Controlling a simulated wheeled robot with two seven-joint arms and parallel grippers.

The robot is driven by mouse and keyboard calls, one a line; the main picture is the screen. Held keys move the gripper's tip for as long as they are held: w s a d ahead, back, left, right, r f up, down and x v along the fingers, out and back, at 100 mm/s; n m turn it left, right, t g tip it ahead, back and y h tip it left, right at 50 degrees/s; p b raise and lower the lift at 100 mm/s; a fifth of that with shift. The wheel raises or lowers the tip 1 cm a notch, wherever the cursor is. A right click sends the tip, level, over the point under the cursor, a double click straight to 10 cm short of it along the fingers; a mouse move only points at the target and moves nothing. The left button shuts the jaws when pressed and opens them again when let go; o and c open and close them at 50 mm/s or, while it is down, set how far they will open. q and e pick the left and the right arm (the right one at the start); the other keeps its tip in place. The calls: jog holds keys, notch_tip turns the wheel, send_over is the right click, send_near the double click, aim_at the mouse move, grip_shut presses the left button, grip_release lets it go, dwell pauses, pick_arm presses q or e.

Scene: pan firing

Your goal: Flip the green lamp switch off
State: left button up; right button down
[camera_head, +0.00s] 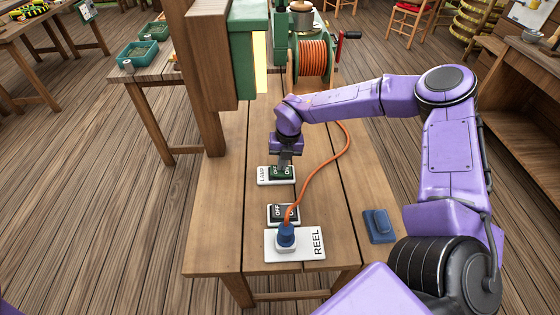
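The green lamp switch (272,173) sits on a white plate marked LAMP (262,176) on the wooden bench. Its rocker has OFF on the left and ON on the right. My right gripper (285,163) points down at the ON side of the rocker, with its fingertips close together at or just above it. I cannot tell whether they touch, and they partly cover the switch. The green lamp housing (248,45) on the wooden post has a bright yellow panel (259,62). My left gripper is not in view.
Nearer, a black OFF/ON switch (283,212) and a REEL plate (308,246) with a blue plug (285,236) sit on the bench (215,215). An orange cable (336,165) runs to the reel (313,60). A blue block (379,225) lies right. The post (200,80) rises left.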

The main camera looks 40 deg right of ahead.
aim_at(289, 169)
jog(key=shift+r, duration=0.2)
jog(key=r+p, duration=0.2)
jog(key=r, duration=0.1)
jog(key=r+p, duration=0.1)
jog(key=shift+s+d+r+p, duration=0.1)
jog(key=shift+d+r+p, duration=0.2)
jog(key=shift+d+p, duration=0.1)
notch_tip(289, 169, up, 9)
jog(key=s+d+b, duration=0.1)
jog(key=b, duration=0.1)
jog(key=shift+d+b, duration=0.15)
jog(key=shift+b, duration=0.25)
jog(key=shift+f, duration=0.1)
jog(key=a+b, duration=0.1)
jog(key=b, duration=0.4)
jog(key=shift+s+a+y, duration=0.15)
jog(key=shift+a+y, duration=0.05)
jog(key=shift+y, duration=0.2)
